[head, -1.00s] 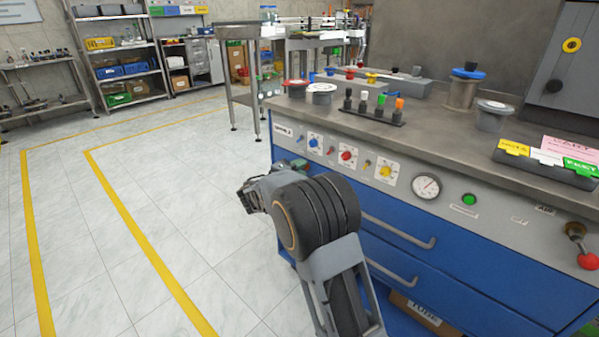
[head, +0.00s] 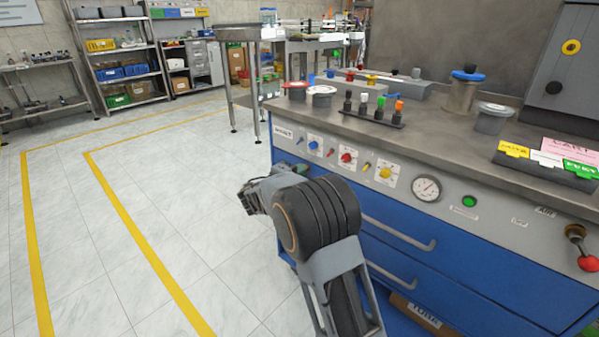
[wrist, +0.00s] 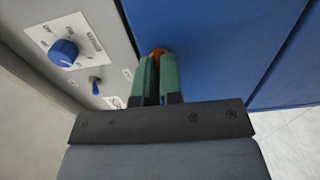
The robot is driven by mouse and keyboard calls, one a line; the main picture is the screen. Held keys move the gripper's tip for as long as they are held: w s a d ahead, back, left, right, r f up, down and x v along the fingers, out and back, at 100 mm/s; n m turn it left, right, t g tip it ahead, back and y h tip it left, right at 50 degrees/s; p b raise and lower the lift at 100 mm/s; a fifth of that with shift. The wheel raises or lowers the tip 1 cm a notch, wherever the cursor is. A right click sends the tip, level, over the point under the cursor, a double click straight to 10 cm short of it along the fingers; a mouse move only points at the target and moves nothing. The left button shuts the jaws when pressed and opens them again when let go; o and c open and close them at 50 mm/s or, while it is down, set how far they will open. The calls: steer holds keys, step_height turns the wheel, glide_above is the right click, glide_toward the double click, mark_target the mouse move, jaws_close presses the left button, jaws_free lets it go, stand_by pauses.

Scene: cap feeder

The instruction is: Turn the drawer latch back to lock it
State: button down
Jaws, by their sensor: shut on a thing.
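In the wrist view my gripper (wrist: 158,80) is shut, its two green fingers close together at the edge between the grey panel and the blue drawer front. An orange-brown latch piece (wrist: 158,52) shows just past the fingertips; most of it is hidden by the fingers, so its turn angle cannot be told. The blue drawer front (wrist: 215,50) fills the upper right of the wrist view. In the head view the drawer (head: 400,228) appears closed, and my arm's links hide most of the gripper and all of the latch.
A grey control panel (wrist: 60,20) with a blue knob (wrist: 64,52) and a blue toggle switch (wrist: 94,85) lies left of the fingers. The workbench top (head: 440,140) carries jars and a rack of coloured caps. The floor left of the bench is clear.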

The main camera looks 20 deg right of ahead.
steer(key=shift+r+n+p, duration=0.1)
steer(key=shift+n+p, duration=0.2)
steer(key=n+p, duration=1.5)
steer(key=n, duration=0.2)
steer(key=shift+p, duration=0.35)
steer(key=shift+n, duration=0.3)
steer(key=c, duration=1.3)
jaws_free()
steer(key=p+v, duration=0.2)
steer(key=v, duration=1.2)
